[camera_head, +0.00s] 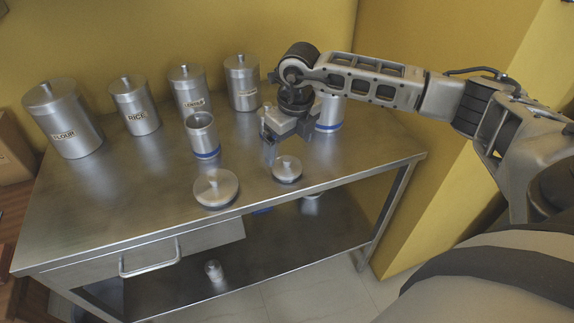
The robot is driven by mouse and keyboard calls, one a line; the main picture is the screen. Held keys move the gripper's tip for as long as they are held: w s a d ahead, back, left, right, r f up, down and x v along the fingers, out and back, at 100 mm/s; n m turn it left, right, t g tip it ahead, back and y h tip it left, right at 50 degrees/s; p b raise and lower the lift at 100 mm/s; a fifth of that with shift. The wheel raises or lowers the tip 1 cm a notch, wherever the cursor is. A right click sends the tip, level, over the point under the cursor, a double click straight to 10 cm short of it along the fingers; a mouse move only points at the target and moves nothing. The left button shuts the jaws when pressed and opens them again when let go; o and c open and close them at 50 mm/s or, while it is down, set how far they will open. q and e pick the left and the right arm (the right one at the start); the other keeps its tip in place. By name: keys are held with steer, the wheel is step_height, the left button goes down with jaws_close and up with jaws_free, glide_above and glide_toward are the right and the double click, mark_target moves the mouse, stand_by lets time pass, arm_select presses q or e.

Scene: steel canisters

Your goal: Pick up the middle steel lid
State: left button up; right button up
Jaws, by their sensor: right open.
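Two round steel lids with knobs lie on the steel table's top near its front edge. The larger lid (216,188) is on the left and the smaller lid (287,169) is to its right. I cannot tell for sure which one is the middle lid. My right gripper (268,138) is open and empty, pointing down above the table, behind and slightly left of the smaller lid and apart from it. Two blue-banded canisters without lids stand near: one (202,138) left of the gripper, the other (329,114) partly hidden behind my right arm. My left gripper is not in view.
Several lidded canisters stand along the back, including flour (67,120), rice (135,107) and one (242,84) close to my right arm. The table (110,215) is clear at its front left. Small objects, including one (213,270), sit on the lower shelf.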

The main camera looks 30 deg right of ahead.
mark_target(287, 159)
steer(key=shift+w+a+f+p, duration=0.1)
steer(key=shift+f+p, duration=0.05)
steer(key=shift+f, duration=0.85)
steer(key=shift+w+d+f+p, duration=0.1)
steer(key=shift+w+f+p, duration=0.1)
steer(key=shift+f, duration=0.8)
steer(key=shift+w+a+f+p, duration=0.1)
steer(key=shift+f+p, duration=0.05)
steer(key=shift+f, duration=0.85)
steer(key=c, duration=1.1)
